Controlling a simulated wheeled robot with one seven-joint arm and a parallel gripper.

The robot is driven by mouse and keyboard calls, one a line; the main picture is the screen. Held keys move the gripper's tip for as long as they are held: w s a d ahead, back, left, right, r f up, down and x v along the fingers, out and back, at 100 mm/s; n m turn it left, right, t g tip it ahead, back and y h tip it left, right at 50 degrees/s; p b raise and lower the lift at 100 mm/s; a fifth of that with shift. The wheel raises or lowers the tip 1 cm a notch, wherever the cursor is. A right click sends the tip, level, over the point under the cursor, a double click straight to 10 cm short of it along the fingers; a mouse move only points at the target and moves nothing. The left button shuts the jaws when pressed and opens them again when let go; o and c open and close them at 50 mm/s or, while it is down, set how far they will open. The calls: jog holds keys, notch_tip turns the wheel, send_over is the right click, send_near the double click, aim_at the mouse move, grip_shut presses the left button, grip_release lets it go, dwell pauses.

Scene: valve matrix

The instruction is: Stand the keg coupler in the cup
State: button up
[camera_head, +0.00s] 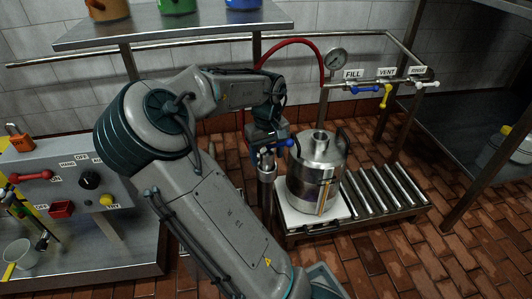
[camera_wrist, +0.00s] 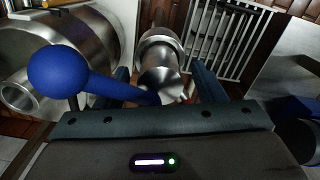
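The keg coupler is a steel fitting with a blue ball-ended lever. In the wrist view its body (camera_wrist: 162,82) lies between my two fingers, with the blue lever (camera_wrist: 58,72) reaching left. In the head view the blue lever (camera_head: 284,143) shows beside my gripper (camera_head: 266,152), which points down. In the wrist view a gap shows between the coupler and each fingertip of my gripper (camera_wrist: 165,78), so the fingers look open around it. The steel cup (camera_head: 267,172) stands upright directly below. The coupler's lower end seems at or in the cup's mouth; the exact seating is unclear.
A steel keg (camera_head: 316,180) stands close right of the cup, on a white plate before a roller rack (camera_head: 385,190). A rail with fill, vent and rinse valves (camera_head: 386,86) and a gauge (camera_head: 335,58) is behind. A control panel (camera_head: 75,180) is at left.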

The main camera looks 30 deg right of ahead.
jog(key=shift+r, duration=0.1)
notch_tip(320, 180, up, 7)
jog(key=p, duration=0.3)
jog(key=shift+r, duration=0.15)
dwell(0.4)
